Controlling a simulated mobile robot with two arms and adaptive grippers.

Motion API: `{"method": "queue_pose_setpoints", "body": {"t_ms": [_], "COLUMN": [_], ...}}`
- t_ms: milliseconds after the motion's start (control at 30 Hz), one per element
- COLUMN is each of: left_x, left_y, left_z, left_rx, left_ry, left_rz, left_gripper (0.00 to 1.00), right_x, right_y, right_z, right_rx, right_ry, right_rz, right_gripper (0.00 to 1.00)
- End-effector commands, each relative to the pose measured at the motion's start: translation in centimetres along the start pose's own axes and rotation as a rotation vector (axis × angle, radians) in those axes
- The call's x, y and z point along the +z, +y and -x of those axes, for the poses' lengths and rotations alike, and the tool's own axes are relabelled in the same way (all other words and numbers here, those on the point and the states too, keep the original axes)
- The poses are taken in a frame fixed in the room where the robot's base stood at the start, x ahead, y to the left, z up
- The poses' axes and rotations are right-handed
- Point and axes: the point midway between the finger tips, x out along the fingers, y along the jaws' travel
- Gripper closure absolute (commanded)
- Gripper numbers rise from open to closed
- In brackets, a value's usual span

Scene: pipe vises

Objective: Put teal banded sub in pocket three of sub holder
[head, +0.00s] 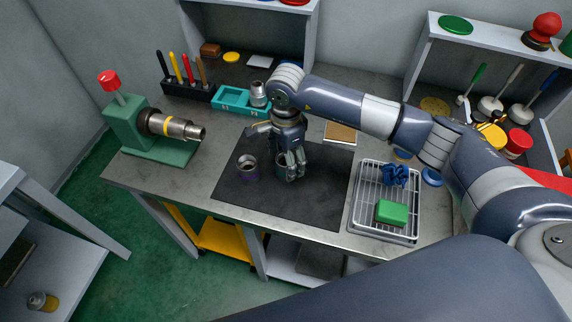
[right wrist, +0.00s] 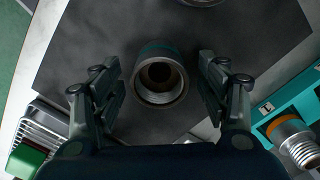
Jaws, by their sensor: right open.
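The teal banded sub (right wrist: 160,75) stands upright on the dark mat, its threaded open end facing up and its teal band showing at the rim in the right wrist view. In the head view the sub (head: 281,172) is partly hidden by my right gripper (head: 289,176). That gripper (right wrist: 161,88) points down with its fingers open, one on each side of the sub, with gaps visible. The teal sub holder (head: 229,98) stands at the back of the bench, with a metal sub (head: 259,94) in its right end. The holder (right wrist: 277,98) also shows in the right wrist view. My left gripper is out of view.
A purple banded sub (head: 248,169) stands on the mat (head: 310,205) left of my right gripper. A green vise (head: 130,135) clamps a yellow-banded pipe at left. A wire tray (head: 367,216) with a green block stands at right. A pen rack (head: 187,91) is beside the holder.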

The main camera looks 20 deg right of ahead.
Motion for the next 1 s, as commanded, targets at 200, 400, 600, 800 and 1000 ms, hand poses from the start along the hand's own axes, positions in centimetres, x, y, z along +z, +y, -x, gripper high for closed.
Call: {"method": "queue_pose_setpoints", "body": {"t_ms": [200,400,600,800,1000], "left_x": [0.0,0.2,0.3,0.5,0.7], "left_y": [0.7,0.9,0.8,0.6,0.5], "left_z": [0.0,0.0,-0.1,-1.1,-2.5], "left_rx": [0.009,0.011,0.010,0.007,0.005], "left_ry": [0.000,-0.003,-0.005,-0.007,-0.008], "left_rz": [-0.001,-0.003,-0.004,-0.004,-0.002], "left_gripper": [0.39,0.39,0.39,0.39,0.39], "right_x": [0.0,0.0,0.0,0.0,0.2], "right_y": [0.0,0.0,-0.1,-0.2,1.5], "right_z": [0.0,0.1,0.2,1.4,3.4], "right_rx": [0.000,-0.001,-0.001,-0.005,-0.001], "right_ry": [0.000,0.000,-0.001,0.000,0.000], "right_rz": [0.001,0.001,0.001,0.002,0.005], "right_gripper": [0.72,0.92,0.92,0.92,0.92]}}
